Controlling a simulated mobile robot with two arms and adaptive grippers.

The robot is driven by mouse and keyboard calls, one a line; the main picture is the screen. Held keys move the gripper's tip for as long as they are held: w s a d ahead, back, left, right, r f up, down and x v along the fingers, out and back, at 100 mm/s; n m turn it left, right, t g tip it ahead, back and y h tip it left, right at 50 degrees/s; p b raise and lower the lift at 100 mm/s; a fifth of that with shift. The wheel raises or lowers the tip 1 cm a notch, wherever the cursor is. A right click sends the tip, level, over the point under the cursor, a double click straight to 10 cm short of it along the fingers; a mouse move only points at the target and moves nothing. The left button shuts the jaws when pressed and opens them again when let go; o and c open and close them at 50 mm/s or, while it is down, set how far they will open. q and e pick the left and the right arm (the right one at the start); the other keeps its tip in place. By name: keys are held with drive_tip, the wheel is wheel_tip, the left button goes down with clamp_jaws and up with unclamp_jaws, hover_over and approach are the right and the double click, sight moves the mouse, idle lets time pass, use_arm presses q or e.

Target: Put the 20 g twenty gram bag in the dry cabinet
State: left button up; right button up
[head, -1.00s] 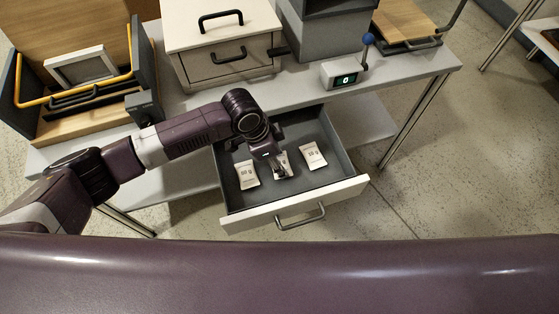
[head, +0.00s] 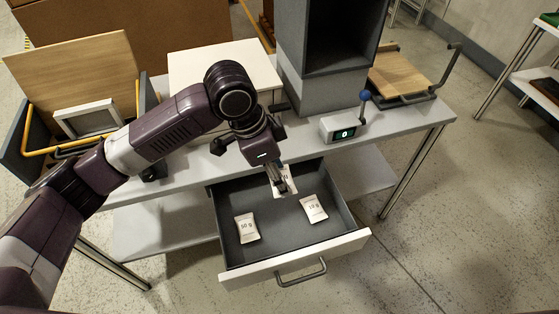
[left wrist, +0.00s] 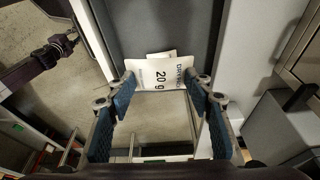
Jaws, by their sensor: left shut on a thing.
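My left gripper (head: 284,190) is shut on the white 20 g bag (left wrist: 158,76), its blue finger pads at either side of the bag. In the left wrist view the black "20 g" print is readable sideways. In the head view the bag (head: 280,176) is partly hidden by the fingers, above the rear of the open drawer (head: 290,240). No cabinet is labelled as the dry cabinet. A pale box (head: 210,62) stands behind my arm, which hides much of its front. Beside it is a dark, open-fronted compartment (head: 338,45). My right gripper is not in view.
A 50 g bag (head: 246,228) and another bag (head: 313,208) lie in the drawer. A scale (head: 340,128) reading 0, with a blue-knobbed lever (head: 364,97) beside it, is on the table. A wooden-panelled bin (head: 75,85) stands left, a wooden board (head: 402,75) right.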

use_arm(q)
drive_tip(key=shift+r, duration=0.4)
drive_tip(key=s+a+r+n+t+y, duration=0.1)
drive_tip(key=a+r+n, duration=0.2)
drive_tip(key=a+n, duration=0.4)
drive_tip(key=s+a+r+n+t+y, duration=0.1)
drive_tip(key=a+r+n, duration=0.3)
drive_tip(key=a+n, duration=0.4)
drive_tip(key=a+y, duration=0.1)
drive_tip(key=a, duration=0.2)
drive_tip(key=shift+a+t, duration=0.3)
